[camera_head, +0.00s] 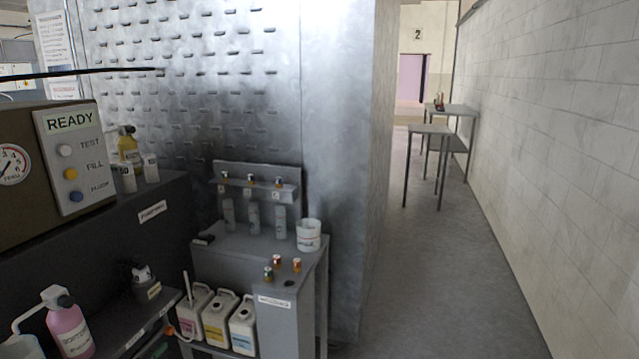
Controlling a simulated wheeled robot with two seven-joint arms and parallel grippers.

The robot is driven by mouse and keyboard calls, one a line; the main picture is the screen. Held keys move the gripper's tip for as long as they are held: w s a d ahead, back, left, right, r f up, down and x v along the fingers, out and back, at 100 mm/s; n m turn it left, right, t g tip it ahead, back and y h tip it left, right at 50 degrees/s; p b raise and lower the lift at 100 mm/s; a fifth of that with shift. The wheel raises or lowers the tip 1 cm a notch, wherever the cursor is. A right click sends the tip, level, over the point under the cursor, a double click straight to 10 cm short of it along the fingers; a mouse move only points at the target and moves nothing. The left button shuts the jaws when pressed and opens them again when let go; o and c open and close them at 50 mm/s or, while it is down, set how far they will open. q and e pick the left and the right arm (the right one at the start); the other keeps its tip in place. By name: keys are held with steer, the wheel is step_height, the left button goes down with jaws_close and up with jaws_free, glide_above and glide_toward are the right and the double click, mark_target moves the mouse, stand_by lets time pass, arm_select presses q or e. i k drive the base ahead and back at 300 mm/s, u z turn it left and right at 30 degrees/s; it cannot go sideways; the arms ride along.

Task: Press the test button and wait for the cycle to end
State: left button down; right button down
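The control panel (88,185) is on the front of a dark machine (22,215) at the left. Its screen (69,121) reads READY. Below the screen is a column of three round buttons. The top one, the white test button (65,151), is labelled TEST. Under it are a yellow button (71,174) labelled FILL and a blue button (76,196) whose label is hard to read. A pressure gauge (12,165) is left of the panel. Neither of my grippers shows in this view.
A grey bench (225,250) with small vials and a white cup (308,235) stands in the middle, with white jugs (217,318) below. A pink bottle (69,325) is at lower left. The aisle floor (440,270) at right is clear up to two tables (430,129).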

mark_target(63, 150)
steer(key=u, duration=1.35)
